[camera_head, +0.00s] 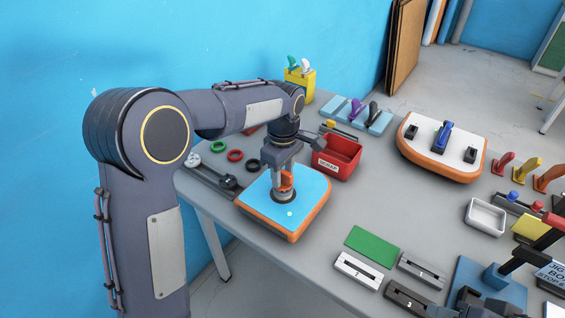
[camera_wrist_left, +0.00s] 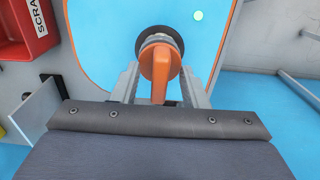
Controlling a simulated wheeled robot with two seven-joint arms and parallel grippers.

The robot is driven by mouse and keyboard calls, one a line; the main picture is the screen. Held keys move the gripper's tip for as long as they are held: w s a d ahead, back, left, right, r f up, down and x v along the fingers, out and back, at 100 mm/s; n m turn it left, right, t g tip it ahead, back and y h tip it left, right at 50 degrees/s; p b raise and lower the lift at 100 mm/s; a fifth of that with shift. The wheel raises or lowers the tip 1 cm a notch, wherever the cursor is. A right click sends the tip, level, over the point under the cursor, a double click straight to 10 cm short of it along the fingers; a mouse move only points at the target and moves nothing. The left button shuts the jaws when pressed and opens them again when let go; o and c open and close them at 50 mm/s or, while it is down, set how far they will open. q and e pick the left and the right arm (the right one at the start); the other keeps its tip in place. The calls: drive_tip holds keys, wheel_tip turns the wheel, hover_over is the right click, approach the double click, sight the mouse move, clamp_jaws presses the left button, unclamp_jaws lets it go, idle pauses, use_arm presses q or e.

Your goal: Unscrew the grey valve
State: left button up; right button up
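The grey valve (camera_head: 282,196) stands upright on the blue top of an orange-edged inflatable board (camera_head: 310,205). An orange handle (camera_head: 287,181) sits on top of it. The left wrist view shows the valve's grey collar (camera_wrist_left: 158,39) in a dark ring, with the orange handle (camera_wrist_left: 160,65) in front. My left gripper (camera_head: 282,172) points down over the valve. Its two fingers (camera_wrist_left: 159,84) flank the handle, one on each side and very close; I cannot tell whether they touch it. A dark shape at the bottom edge of the head view may be my right gripper (camera_head: 480,305), mostly cut off.
A red scrap bin (camera_head: 340,157) stands close behind the board. Coloured rings (camera_head: 235,155) and a dark tool (camera_head: 215,175) lie to its left. A second board (camera_head: 440,145), a white tray (camera_head: 485,217) and a green mat (camera_head: 372,246) lie to the right.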

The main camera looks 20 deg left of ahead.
use_arm(q)
drive_tip(key=shift+f, duration=0.1)
clamp_jaws()
drive_tip(key=c, duration=0.7)
unclamp_jaws()
clamp_jaws()
drive_tip(key=shift+n, duration=0.6)
drive_tip(key=shift+n+p, duration=0.4)
drive_tip(key=shift+n, duration=0.7)
drive_tip(key=shift+n+p, duration=0.45)
drive_tip(key=shift+n, duration=1.35)
